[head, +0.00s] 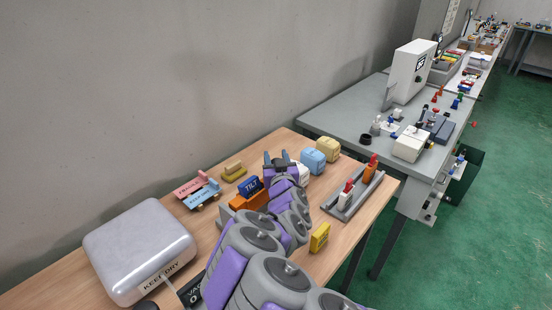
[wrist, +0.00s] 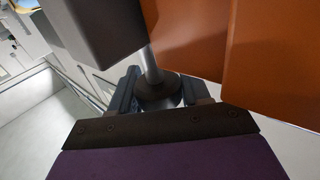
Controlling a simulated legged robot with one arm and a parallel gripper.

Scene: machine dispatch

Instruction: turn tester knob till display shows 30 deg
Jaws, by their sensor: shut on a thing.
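In the head view an orange device (head: 244,202) with a blue block (head: 250,187) lettered TILT stands on the wooden table, partly hidden by my arm. My gripper (head: 277,160) reaches past its right side. In the wrist view the jaws (wrist: 160,92) are closed around a dark round knob (wrist: 154,86) on a pale metal shaft (wrist: 150,64). Large orange panels (wrist: 190,38) of the device fill the upper right there, with a dark grey block (wrist: 95,25) at the upper left. No display reading can be seen in either view.
A silver case (head: 135,245) is at the table's left. Pink and blue carts (head: 198,189) and a yellow block (head: 233,171) lie behind. Rounded blue (head: 312,161) and yellow (head: 327,148) boxes are beyond my gripper. A grey rack (head: 352,200) and yellow box (head: 320,237) stand right.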

